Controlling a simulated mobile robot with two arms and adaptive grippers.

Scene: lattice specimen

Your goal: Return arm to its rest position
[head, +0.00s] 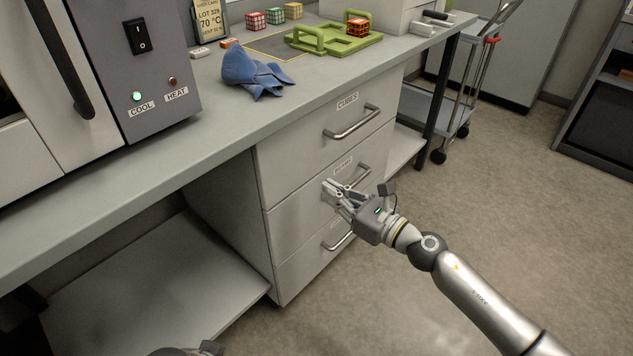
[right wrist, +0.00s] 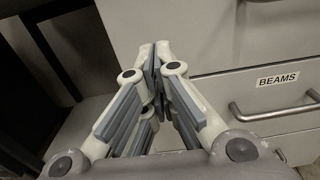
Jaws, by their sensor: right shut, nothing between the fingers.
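My right arm (head: 485,300) reaches in from the lower right in the head view. Its gripper (head: 330,190) is in front of the middle drawer of the grey cabinet, close to that drawer's handle (head: 357,178). The fingers are shut and empty. In the right wrist view the right gripper (right wrist: 152,75) has its fingertips together, and the handle (right wrist: 275,112) of the drawer labelled BEAMS is to their right, apart from them.
The CUBES drawer (head: 325,115) above is shut. The bench holds a blue cloth (head: 252,75), a green tray (head: 305,45) with an orange lattice cube (head: 358,27), and an oven (head: 150,90). A cart (head: 450,100) stands beyond. The floor (head: 520,200) at right is clear.

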